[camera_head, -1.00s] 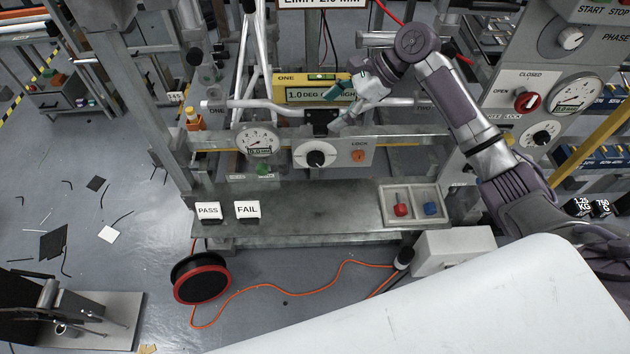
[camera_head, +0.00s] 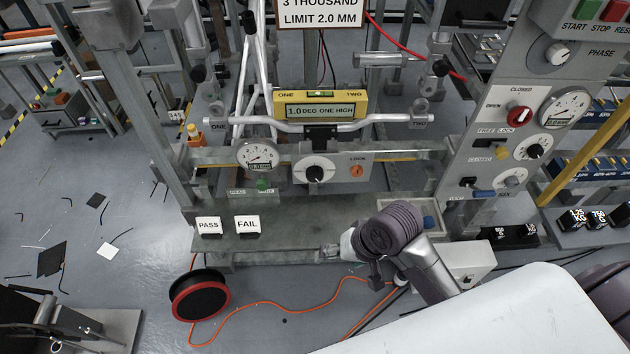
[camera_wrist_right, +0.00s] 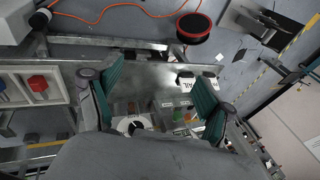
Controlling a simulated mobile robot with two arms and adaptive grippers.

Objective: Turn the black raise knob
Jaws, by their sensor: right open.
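A black knob (camera_head: 315,173) sits on a round white dial on the grey panel below the yellow display. No "raise" label on it is legible. It also shows low in the right wrist view (camera_wrist_right: 135,126), partly hidden by my gripper's body. My right gripper (camera_head: 332,252) is by the front edge of the metal shelf, lower in the picture than the knob and apart from it. In the right wrist view its two green-lined fingers (camera_wrist_right: 158,84) are spread with nothing between them. My left gripper is not in view.
An orange LOCK knob (camera_head: 357,171) is right of the dial; a round gauge (camera_head: 257,155) is left. PASS (camera_head: 208,225) and FAIL (camera_head: 247,225) signs stand on the shelf (camera_head: 300,220). A tray with a red block (camera_wrist_right: 38,83) is partly behind my arm.

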